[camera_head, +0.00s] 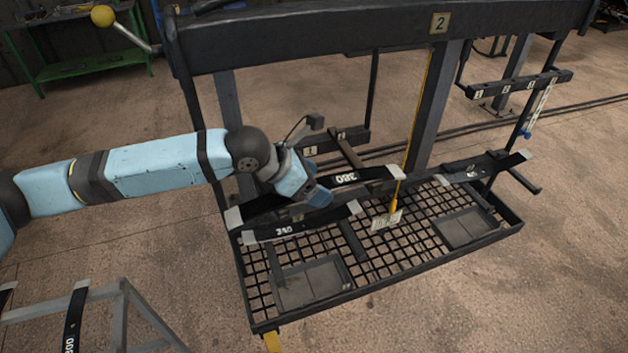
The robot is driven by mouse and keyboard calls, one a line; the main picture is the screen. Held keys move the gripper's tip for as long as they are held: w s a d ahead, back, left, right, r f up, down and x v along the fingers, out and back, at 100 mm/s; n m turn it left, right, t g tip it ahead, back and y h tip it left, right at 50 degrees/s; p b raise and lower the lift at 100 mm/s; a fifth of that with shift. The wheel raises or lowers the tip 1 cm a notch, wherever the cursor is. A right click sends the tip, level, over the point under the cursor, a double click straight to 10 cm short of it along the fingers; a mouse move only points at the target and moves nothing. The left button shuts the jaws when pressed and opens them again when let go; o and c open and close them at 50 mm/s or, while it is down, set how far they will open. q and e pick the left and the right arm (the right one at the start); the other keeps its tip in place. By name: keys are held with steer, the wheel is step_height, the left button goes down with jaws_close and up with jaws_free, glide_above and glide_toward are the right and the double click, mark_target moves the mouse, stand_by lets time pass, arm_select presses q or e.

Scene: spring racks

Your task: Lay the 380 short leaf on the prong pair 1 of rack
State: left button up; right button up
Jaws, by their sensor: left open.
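A dark leaf marked 380 (345,178) with pale ends lies across the rack (510,232), above its mesh tray. A second dark leaf (284,229) with pale ends lies in front of it, roughly parallel; its number is small and hard to read. My left gripper (318,196) is open, close above and beside the 380 leaf, and hides part of it. I cannot tell whether they touch. A plate marked 1 (310,150) is on a dark bar behind the gripper. My right gripper is not in view.
A beam marked 2 (440,23) spans overhead, with a yellow cord hanging down to a tag (387,220). Another leaf (483,167) lies at the right of the rack. A grey stand (122,310) with leaves is at lower left. A green bench (85,62) stands behind.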

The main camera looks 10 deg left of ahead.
arm_select(q)
steer(key=b+v, duration=0.2)
steer(key=v, duration=1.2)
